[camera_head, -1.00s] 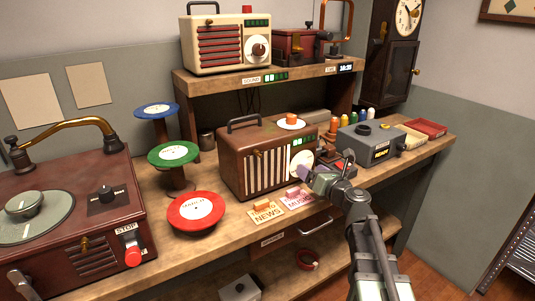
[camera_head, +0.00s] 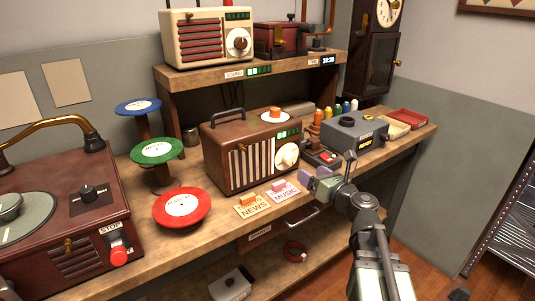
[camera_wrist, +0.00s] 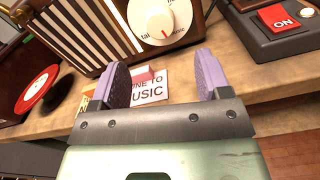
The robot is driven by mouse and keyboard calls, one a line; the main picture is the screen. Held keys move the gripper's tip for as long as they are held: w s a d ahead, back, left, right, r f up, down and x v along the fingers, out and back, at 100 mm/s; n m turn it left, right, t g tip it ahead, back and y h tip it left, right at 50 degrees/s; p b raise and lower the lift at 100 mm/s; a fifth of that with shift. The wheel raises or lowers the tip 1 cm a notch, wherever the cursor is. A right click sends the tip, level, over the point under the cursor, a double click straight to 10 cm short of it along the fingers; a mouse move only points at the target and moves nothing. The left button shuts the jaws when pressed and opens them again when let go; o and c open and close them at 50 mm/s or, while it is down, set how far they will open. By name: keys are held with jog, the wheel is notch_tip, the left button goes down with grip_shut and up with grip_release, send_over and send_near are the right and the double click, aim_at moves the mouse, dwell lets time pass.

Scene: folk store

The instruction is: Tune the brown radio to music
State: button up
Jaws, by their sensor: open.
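The brown radio (camera_head: 222,165) stands upright on the workbench, with a cream striped grille and a white tuning dial (camera_head: 287,157) at its right front. In the wrist view the dial (camera_wrist: 155,18) carries a red mark at its lower edge, near printed words that are partly cut off.
A red ON switch box (camera_wrist: 279,17) sits right of the radio. A grey box (camera_head: 355,133) stands farther right, with spools behind. Record stands (camera_head: 182,205) and a record player (camera_head: 65,220) are left. A cream radio (camera_head: 208,38) is on the shelf above.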

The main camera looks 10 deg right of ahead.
aim_at(292, 160)
jog(key=shift+w+a+n, duration=0.4)
jog(key=shift+w+a, duration=0.3)
jog(key=shift+w, duration=0.6)
jog(key=shift+w+a+n, duration=0.4)
jog(key=shift+w+a, duration=0.25)
jog(key=shift+w, duration=0.6)
jog(key=shift+w+a+n, duration=0.4)
jog(key=shift+w+a, duration=0.3)
jog(key=shift+w, duration=0.6)
jog(key=c, duration=0.7)
